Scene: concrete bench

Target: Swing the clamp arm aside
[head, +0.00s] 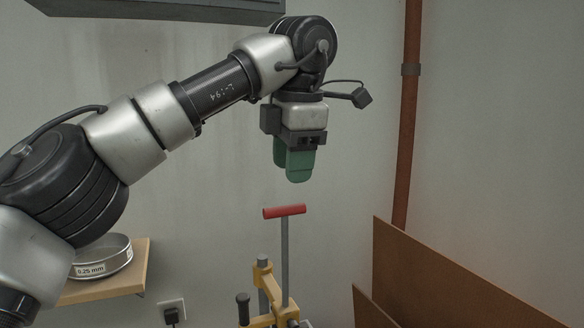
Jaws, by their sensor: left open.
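The clamp stands at the bottom centre of the head view. It has a yellow frame (264,277) and a grey upright rod topped by a red crossbar handle (284,211). A black-knobbed lever (243,307) stands at its left. Which part is the clamp arm I cannot tell, and the lower part is cut off by the picture edge. My left gripper (298,177) points down with green fingers, open and empty, above the red handle and apart from it. The fingers overlap from this angle. My right gripper is not in view.
A sieve marked 0.25 mm (103,262) sits on a wooden shelf (138,271) at left, partly behind my arm. Brown boards (440,277) lean at right. A rust-coloured pipe (407,130) runs down the wall. A plugged socket (171,311) is low on the wall.

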